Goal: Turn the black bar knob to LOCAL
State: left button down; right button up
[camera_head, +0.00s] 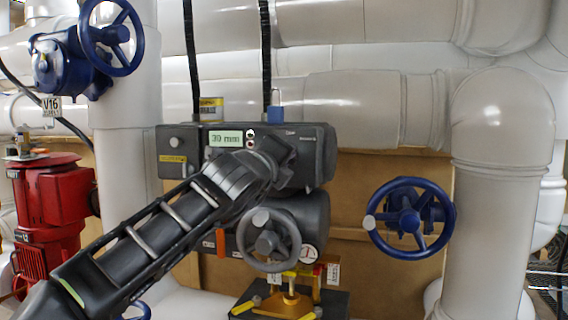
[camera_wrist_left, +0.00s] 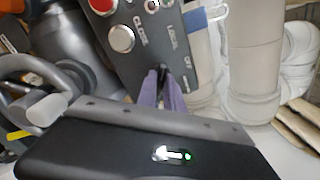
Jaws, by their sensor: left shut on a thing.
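The labels LOCAL and OFF show beside the knob on the panel (camera_wrist_left: 150,45). The knob's exact pointing is hard to tell. My right gripper is in neither view.
A grey handwheel (camera_head: 269,240) sits below the box, close to my left arm. Blue handwheels are at right (camera_head: 409,218) and upper left (camera_head: 111,36). A red motor (camera_head: 52,198) stands at left. In the wrist view a red button and a CLOSE button (camera_wrist_left: 121,39) are near.

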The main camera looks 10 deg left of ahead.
pick_arm(q)
jog(key=shift+f+n, duration=0.1)
jog(key=shift+n, duration=0.2)
jog(key=c, duration=1.5)
grip_release()
jog(key=shift+s, duration=0.1)
jog(key=s+b, duration=0.1)
jog(key=s, duration=0.1)
jog(key=s+b, duration=0.1)
jog(key=s, duration=0.2)
jog(key=s+b, duration=0.1)
jog(key=s, duration=0.1)
jog(key=shift+s+a, duration=0.25)
jog(key=shift+s, duration=0.05)
